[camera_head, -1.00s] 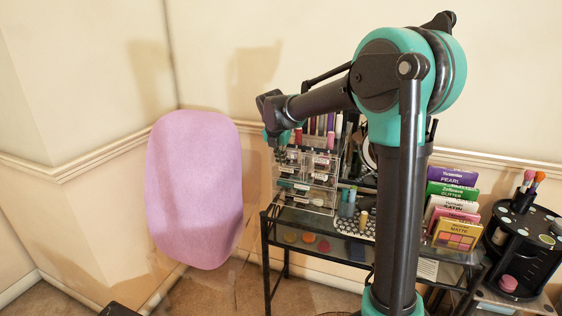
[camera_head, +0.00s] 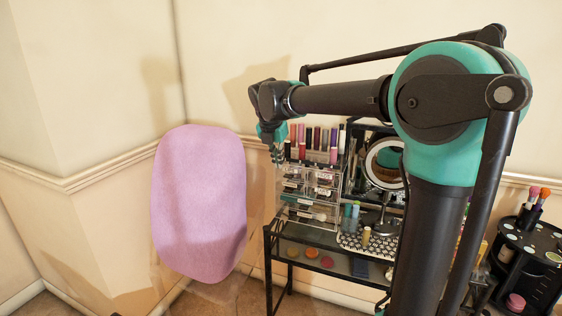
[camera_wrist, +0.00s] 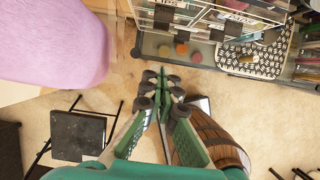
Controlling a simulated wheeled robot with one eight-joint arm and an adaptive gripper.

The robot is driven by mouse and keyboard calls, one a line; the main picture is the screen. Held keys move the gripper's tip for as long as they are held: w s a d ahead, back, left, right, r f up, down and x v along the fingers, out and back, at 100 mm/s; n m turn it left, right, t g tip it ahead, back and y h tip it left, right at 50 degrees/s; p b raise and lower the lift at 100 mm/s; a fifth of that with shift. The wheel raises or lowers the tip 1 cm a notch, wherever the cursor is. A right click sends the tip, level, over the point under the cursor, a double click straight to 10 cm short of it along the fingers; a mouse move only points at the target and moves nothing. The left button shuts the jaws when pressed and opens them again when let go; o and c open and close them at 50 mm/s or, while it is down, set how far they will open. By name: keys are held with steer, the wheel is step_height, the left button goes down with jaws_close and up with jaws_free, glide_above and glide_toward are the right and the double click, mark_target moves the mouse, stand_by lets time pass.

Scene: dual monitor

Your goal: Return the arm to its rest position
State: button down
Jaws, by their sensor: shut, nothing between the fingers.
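My arm spans the right half of the head view, its upper part raised and reaching left. My gripper (camera_head: 278,153) hangs at the arm's left end, pointing down, close to the left edge of the clear drawer organizer (camera_head: 308,195) in the picture. In the wrist view my gripper (camera_wrist: 163,78) has its fingertips together with nothing between them. Below it in that view are carpet and the front edge of the glass vanity table (camera_wrist: 190,62). I cannot tell whether the gripper touches the organizer.
A pink chair back (camera_head: 200,205) stands left of the table. A round mirror (camera_head: 385,163) and a patterned tray (camera_head: 352,242) are on the table. A black brush carousel (camera_head: 528,250) stands at the right. The wrist view shows a wooden barrel (camera_wrist: 215,140) and a dark stool (camera_wrist: 78,136).

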steer(key=s+d+f+m, duration=1)
steer(key=d+f+m, duration=0.2)
steer(key=d+m, duration=0.25)
steer(key=s+d+f+m, duration=0.4)
steer(key=s+f+m, duration=0.2)
steer(key=s+m, duration=0.2)
steer(key=s+d+f+m+y, duration=0.1)
steer(key=s+d+f+m, duration=0.2)
steer(key=s+f+m, duration=0.4)
steer(key=shift+s+d+f+m, duration=0.35)
steer(key=shift+s+m, duration=0.1)
steer(key=shift+m, duration=0.5)
